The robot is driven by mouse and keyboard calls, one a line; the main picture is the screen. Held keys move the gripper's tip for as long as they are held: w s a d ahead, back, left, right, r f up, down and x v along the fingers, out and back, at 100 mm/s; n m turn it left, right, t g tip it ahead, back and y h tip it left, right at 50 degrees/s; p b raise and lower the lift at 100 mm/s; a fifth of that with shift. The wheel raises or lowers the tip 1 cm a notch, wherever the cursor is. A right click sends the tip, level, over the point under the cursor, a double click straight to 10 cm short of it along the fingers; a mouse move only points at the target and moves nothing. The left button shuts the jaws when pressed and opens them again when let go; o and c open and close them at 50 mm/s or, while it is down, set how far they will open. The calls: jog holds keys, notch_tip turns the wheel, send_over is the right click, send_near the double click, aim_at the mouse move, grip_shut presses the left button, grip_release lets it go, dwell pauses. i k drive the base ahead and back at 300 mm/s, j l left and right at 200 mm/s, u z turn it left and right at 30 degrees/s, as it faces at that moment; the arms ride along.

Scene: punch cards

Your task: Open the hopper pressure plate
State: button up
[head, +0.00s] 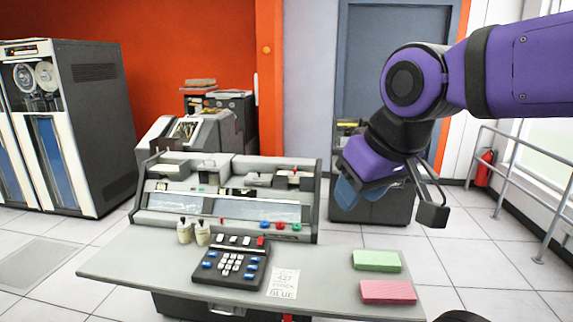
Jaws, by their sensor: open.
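A wide grey card machine (225,228) stands at the back of the desk, with a long clear window along its front. Card bays sit along its top: one at the left (172,170) and one at the right (293,178). The hopper pressure plate is too small to pick out, and I cannot tell whether it is open or shut. My gripper (405,198) hangs in the air to the right of the machine. It is open and apart from the machine, and I see nothing held. One dark finger shows clearly at its right.
On the desk (330,262) are a black keypad (231,263), two small bottles (194,232), a printed sheet (284,283), a green card stack (377,261) and a pink one (388,291). Tape cabinets (85,130) stand far left. A railing (520,195) runs at right.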

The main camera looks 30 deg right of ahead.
aim_at(294, 173)
jog(key=i+j+z, duration=0.15)
jog(key=i+z, duration=0.25)
jog(key=i, duration=0.3)
jog(key=i+j+z, duration=0.25)
jog(key=i+z, duration=0.2)
